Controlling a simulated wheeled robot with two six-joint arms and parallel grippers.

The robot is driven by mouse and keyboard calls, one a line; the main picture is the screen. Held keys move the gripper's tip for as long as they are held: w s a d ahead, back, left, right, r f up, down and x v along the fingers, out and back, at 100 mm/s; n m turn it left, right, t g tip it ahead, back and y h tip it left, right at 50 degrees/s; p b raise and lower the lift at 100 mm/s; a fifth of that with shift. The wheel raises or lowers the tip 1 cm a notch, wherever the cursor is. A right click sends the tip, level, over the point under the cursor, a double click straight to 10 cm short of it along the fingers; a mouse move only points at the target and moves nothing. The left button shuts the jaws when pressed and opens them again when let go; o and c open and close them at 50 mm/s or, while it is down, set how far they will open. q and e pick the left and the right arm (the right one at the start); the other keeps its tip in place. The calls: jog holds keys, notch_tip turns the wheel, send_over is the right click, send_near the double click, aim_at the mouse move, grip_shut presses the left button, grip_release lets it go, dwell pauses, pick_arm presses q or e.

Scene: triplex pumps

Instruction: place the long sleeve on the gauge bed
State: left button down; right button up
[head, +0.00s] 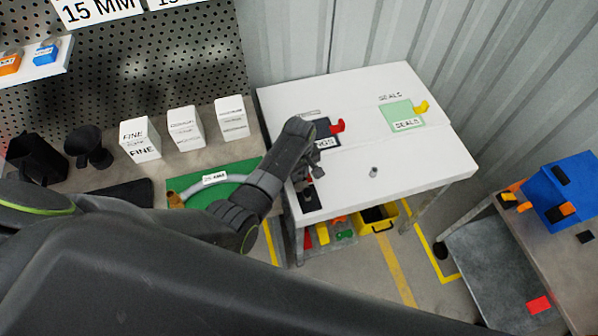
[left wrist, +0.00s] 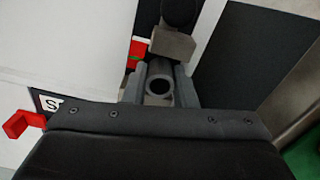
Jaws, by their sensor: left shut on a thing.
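My left gripper (head: 304,182) is over the left front part of the white table. In the left wrist view my left gripper (left wrist: 160,86) is shut on a grey tube (left wrist: 160,69), seen end-on with its dark bore showing; it looks like the long sleeve. Its length is foreshortened. In the left wrist view a grey block (left wrist: 173,42) stands just beyond the tube; I cannot tell whether they touch. I cannot clearly tell the gauge bed; a dark piece (head: 309,201) lies under the gripper at the table's left edge. My right gripper is not in view.
The white table (head: 420,175) carries a dark panel with a red handle (head: 338,126), a green SEALS panel (head: 402,115) and a small grey cylinder (head: 374,171). White boxes (head: 184,128) and a green mat (head: 240,170) are left. A blue box (head: 565,190) is right.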

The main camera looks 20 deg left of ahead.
aim_at(299, 173)
pick_arm(q)
jog(key=c, duration=1.3)
grip_release()
jog(key=shift+f, duration=0.1)
jog(key=shift+o, duration=0.6)
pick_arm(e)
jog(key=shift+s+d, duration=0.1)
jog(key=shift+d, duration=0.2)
pick_arm(q)
jog(key=shift+r, duration=0.65)
notch_tip(299, 173, up, 11)
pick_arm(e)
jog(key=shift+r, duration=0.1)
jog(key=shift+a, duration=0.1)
